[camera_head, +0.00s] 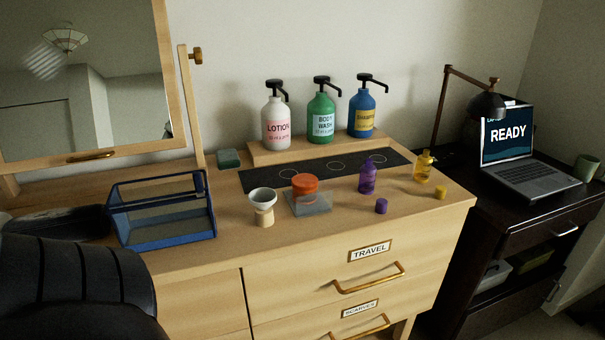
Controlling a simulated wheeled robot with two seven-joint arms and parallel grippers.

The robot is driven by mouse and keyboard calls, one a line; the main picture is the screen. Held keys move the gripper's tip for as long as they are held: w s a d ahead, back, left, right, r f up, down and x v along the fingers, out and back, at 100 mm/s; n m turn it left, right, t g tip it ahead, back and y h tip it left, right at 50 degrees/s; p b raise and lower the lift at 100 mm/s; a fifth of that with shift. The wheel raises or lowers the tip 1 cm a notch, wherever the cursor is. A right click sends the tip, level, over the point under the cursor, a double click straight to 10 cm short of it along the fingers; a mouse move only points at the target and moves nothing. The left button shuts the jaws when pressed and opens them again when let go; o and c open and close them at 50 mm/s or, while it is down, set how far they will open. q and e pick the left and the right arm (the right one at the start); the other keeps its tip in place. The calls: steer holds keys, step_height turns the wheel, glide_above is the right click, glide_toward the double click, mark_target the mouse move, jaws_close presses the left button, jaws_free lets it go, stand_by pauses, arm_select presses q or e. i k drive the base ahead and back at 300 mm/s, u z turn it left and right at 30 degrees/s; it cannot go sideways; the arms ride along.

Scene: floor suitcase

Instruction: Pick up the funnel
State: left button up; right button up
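The funnel (262,195) is a small white cup with a wide mouth facing up. It sits upright on a pale wooden base (264,217) near the front of the dresser top, left of an orange-lidded clear container (309,203). A small gap seems to separate the two. Nothing holds the funnel. Neither of my grippers shows in the head view. A black ribbed shape fills the lower left corner, and I cannot tell for sure what it is.
A blue mesh box (170,236) stands left of the funnel. A purple bottle (367,178), purple cap (381,206), yellow bottle (423,167) and yellow cap (440,193) are to the right. Pump bottles (321,116) stand behind on a riser. Open dresser top lies before the funnel.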

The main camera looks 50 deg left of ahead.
mark_target(262, 199)
steer(key=u, duration=0.05)
steer(key=i, duration=0.15)
steer(key=u, duration=1.5)
